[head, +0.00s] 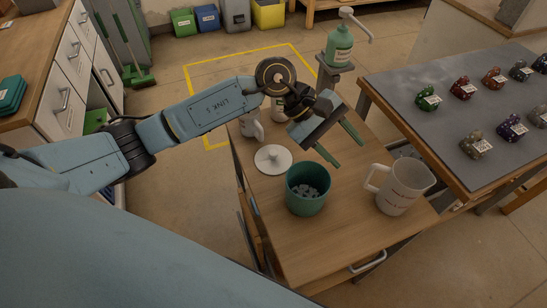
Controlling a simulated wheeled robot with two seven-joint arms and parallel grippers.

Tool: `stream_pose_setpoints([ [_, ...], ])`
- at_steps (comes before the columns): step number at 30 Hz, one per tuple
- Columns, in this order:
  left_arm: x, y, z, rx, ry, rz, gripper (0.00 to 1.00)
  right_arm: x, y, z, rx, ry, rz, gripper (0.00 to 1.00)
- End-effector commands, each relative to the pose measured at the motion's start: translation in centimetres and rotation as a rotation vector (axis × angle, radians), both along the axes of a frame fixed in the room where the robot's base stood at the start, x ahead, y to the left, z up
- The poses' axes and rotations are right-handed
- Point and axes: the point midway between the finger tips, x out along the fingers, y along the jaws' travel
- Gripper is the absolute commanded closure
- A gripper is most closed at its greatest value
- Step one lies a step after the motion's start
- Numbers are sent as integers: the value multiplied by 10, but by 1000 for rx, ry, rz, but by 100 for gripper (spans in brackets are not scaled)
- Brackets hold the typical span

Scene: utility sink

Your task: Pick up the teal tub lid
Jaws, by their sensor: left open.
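An open teal tub (307,201) with small dark pieces inside stands on the wooden worktop (330,240). A round pale grey-white lid (273,159) with a small knob on top lies flat on the worktop, just behind and left of the tub. No teal lid shows near the tub. My left gripper (350,155) is open and empty. Its green fingers point down and right, above the worktop, to the right of the pale lid and behind the tub. My right gripper is not in view.
A pale measuring jug (400,188) stands right of the tub. A white container (251,125) stands behind the lid, partly hidden by my left arm. A green pump bottle (340,46) stands farther back. A grey-topped table (470,95) with several labelled coloured objects is at right.

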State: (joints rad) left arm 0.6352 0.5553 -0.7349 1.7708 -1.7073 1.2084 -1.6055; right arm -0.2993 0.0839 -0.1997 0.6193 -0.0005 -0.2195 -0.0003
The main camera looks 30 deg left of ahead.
Motion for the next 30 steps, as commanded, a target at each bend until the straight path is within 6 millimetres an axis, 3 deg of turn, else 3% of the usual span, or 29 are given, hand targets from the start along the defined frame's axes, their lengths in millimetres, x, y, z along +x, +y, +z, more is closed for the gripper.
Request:
stream_pose_setpoints([
  [3,19,60,-19,339,-100,-131,51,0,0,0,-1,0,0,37],
  [6,30,109,-23,568,-129,-215,51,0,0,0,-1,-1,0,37],
  [9,36,147,-20,732,-126,-272,51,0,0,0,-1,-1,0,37],
  [12,39,170,-15,829,-111,-305,51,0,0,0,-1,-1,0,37],
  [17,39,182,-25,880,-98,-323,51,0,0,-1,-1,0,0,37],
  [24,38,180,-72,876,-97,-323,51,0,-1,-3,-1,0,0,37],
  [30,39,180,-93,876,-100,-323,51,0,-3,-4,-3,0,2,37],
])
